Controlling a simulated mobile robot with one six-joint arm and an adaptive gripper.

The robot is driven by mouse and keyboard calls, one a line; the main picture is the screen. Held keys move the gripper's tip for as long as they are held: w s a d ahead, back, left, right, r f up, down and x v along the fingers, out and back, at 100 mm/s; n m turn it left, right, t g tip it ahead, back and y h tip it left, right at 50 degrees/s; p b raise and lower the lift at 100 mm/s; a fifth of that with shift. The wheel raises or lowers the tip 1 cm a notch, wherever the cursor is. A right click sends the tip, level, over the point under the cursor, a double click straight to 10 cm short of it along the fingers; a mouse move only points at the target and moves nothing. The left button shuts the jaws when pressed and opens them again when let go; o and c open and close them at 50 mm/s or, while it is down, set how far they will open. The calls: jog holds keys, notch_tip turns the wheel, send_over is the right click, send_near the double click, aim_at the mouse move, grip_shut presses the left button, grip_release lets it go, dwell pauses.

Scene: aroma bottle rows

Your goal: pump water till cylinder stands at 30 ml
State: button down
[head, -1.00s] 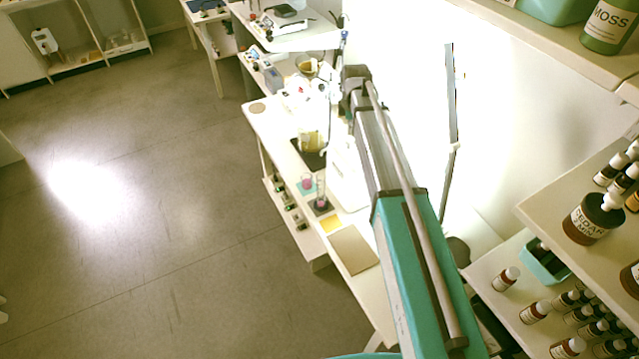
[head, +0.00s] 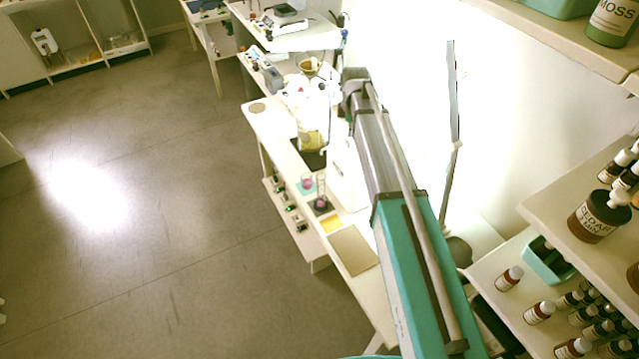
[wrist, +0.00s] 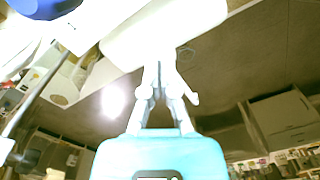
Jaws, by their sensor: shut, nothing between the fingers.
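A slim clear cylinder (head: 320,193) with pink liquid low in it stands on a dark base on the bench in the head view. Its level is too small to read. A white bottle-like body (head: 343,175), perhaps the water pump bottle, stands right of it, partly behind my arm. My gripper (wrist: 160,68) is shut and empty in the wrist view. Its fingertips are close to a large white rounded object (wrist: 165,30); I cannot tell whether they touch. In the head view the gripper is washed out among white shapes above the sink.
A pink-filled beaker (head: 307,182) stands on a teal mat beside the cylinder. A yellowish vessel (head: 311,139) is at the dark sink, with a funnel (head: 309,67) behind. A tan board (head: 352,250) lies at the bench's near end. Shelves of bottles (head: 598,215) are at right.

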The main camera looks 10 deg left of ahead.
jog(key=shift+f+b, duration=1.2)
jog(key=shift+f, duration=0.05)
dwell(0.4)
jog(key=shift+r, duration=0.2)
jog(key=shift+r+p, duration=1.85)
jog(key=shift+p, duration=0.2)
jog(key=shift+f+b, duration=2.05)
dwell(0.5)
jog(key=shift+r, duration=0.1)
jog(key=shift+r+p, duration=1.95)
jog(key=shift+p, duration=0.1)
